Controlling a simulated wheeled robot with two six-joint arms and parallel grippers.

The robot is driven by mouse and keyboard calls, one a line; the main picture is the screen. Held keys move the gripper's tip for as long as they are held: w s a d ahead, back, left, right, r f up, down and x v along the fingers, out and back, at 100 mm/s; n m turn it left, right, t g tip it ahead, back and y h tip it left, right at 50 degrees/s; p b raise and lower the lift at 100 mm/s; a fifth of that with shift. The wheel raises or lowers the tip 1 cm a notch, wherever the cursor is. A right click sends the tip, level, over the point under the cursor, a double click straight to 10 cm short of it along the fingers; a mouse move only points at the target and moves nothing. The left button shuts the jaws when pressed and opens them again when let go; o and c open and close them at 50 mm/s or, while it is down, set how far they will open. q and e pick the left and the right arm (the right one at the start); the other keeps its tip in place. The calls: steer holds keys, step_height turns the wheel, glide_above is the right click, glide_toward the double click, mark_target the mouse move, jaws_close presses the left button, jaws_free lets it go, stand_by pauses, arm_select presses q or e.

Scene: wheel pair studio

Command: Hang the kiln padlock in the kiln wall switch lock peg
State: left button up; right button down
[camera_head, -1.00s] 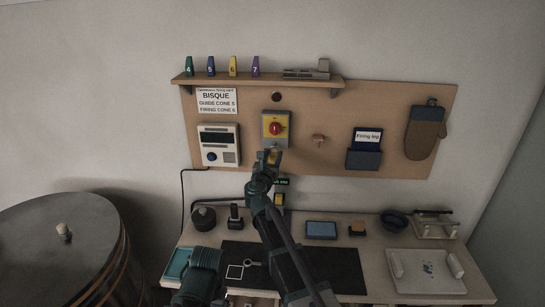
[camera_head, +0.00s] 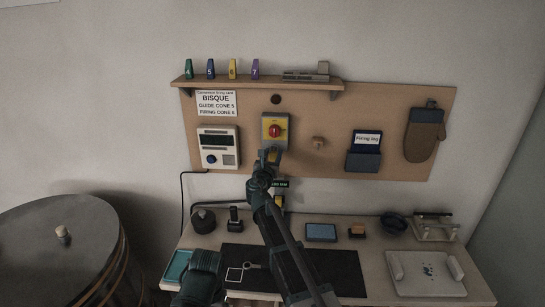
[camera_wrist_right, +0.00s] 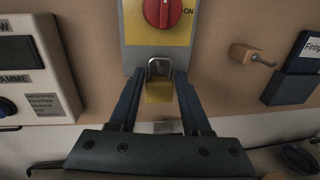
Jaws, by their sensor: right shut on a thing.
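The kiln padlock (camera_wrist_right: 159,90) has a yellow body and a grey metal shackle pointing up. My right gripper (camera_wrist_right: 159,76) is shut on its body, with a finger on each side. The kiln wall switch (camera_head: 275,131) is a grey box with a yellow plate and a red knob. It also shows in the right wrist view (camera_wrist_right: 159,37), with the shackle overlapping its lower edge. I cannot make out the lock peg or tell whether the shackle is around it. In the head view my right gripper (camera_head: 269,157) is just below the switch.
A wooden block with a hook (camera_head: 318,143) is on the board right of the switch. A controller (camera_head: 219,147) is to the left and a firing log pocket (camera_head: 364,159) to the right. Below stands a workbench (camera_head: 385,236) with tools.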

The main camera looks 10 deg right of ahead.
steer(key=shift+w+f, duration=0.1)
steer(key=shift+w, duration=0.05)
steer(key=shift+f+b, duration=0.25)
steer(key=shift+b, duration=0.15)
stand_by(0.5)
steer(key=shift+c, duration=1.4)
jaws_free()
steer(key=v, duration=1.3)
steer(key=shift+s, duration=0.45)
